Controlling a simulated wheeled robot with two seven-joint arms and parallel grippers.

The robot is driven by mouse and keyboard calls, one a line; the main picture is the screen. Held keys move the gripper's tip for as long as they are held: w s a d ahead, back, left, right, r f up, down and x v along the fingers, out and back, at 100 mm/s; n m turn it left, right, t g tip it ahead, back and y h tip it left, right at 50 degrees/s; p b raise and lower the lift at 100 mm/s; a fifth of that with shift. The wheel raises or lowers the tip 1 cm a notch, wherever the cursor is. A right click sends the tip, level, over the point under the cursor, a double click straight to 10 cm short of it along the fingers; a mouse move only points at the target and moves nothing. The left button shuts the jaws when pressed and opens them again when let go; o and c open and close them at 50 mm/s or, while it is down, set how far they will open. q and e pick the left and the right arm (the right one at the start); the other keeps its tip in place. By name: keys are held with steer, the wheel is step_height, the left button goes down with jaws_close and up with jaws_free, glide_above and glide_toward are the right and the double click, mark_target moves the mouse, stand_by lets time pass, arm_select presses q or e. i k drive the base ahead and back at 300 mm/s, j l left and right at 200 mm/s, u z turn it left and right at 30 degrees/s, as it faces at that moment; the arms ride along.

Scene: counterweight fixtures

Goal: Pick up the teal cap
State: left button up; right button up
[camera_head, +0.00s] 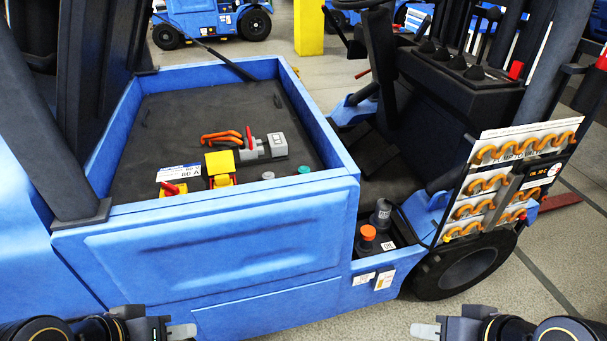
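The teal cap (304,169) is a small round piece on the dark floor of the blue forklift's open bay, near the bay's right front corner. A small grey-green round piece (268,175) lies to its left. My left gripper (182,331) is at the bottom edge, in front of the forklift's blue side and well away from the cap. My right gripper (425,330) is at the bottom edge, to the right of the cap and also well away from it. I see no object at either gripper. The gap between the fingers cannot be made out in either.
The bay's blue wall (220,200) stands between my grippers and the cap. An orange-topped knob (368,233) and a rack of orange hooks (500,180) are at right.

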mark_target(302, 169)
steer(key=i+l+u, duration=0.1)
steer(key=u, duration=1.1)
steer(key=l+u, duration=0.45)
steer(key=l, duration=0.25)
steer(key=l+u, duration=0.45)
steer(key=l, duration=0.25)
steer(key=k+l, duration=0.1)
steer(key=l, duration=0.6)
steer(key=k+u, duration=0.05)
